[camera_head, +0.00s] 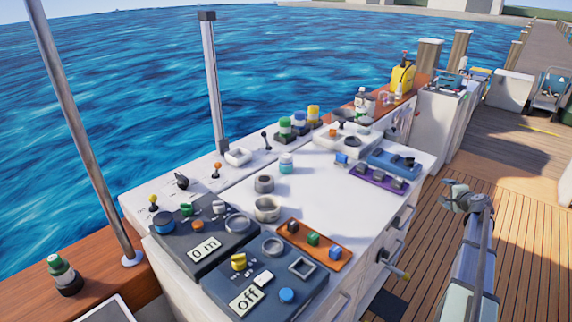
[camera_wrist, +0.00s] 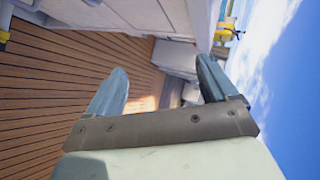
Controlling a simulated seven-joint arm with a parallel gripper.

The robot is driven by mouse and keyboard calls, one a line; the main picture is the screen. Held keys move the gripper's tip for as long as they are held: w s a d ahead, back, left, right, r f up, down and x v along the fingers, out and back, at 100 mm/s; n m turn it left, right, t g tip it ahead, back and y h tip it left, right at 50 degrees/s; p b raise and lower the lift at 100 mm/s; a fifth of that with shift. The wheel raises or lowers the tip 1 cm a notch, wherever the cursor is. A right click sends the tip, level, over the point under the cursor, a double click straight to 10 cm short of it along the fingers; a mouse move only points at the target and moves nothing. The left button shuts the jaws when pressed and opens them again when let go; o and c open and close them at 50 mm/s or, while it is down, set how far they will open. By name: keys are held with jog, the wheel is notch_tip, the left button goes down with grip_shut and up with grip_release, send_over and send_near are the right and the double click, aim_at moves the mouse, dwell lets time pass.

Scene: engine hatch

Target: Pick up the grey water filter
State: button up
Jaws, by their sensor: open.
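My gripper (camera_head: 460,197) is at the right in the head view, over the wooden deck and apart from the white worktop. In the wrist view my gripper (camera_wrist: 161,76) shows two blue-grey fingers spread wide with nothing between them. A short dark grey cylinder (camera_head: 264,184) stands upright near the middle of the worktop and may be the grey water filter. A lighter grey, wider ring-shaped piece (camera_head: 267,209) stands just in front of it. I cannot tell for certain which is the filter. Neither piece is identifiable in the wrist view.
The white worktop (camera_head: 335,190) has clear room right of the grey pieces. Dark control panels (camera_head: 203,246) stand in front, with an orange tray (camera_head: 312,242) of connectors beside them. Purple (camera_head: 379,181) and blue (camera_head: 395,163) trays lie at right. A metal post (camera_head: 213,90) rises behind.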

jog(key=w+d+r+n+t+h, duration=0.1)
jog(key=w+d+r+n, duration=0.2)
jog(key=r, duration=0.8)
jog(key=w+d+r+n+t+h, duration=0.15)
jog(key=w+r, duration=0.25)
jog(key=r, duration=0.7)
jog(key=w+a+r+n+y, duration=0.3)
jog(key=w+a+n, duration=0.1)
jog(key=w+a, duration=0.15)
jog(key=w+a+f+n+g+y, duration=0.2)
jog(key=w+a+n+g, duration=0.25)
jog(key=a+n, duration=0.6)
jog(key=n+g+h, duration=0.2)
jog(key=n+g, duration=0.9)
jog(key=n, duration=1.2)
send_near(287, 156)
jog(key=shift+d, duration=0.1)
notch_tip(287, 156, down, 8)
jog(key=shift+w+r, duration=0.1)
jog(key=shift+w+f, duration=0.15)
jog(key=shift+f, duration=2.7)
jog(key=c, duration=1.3)
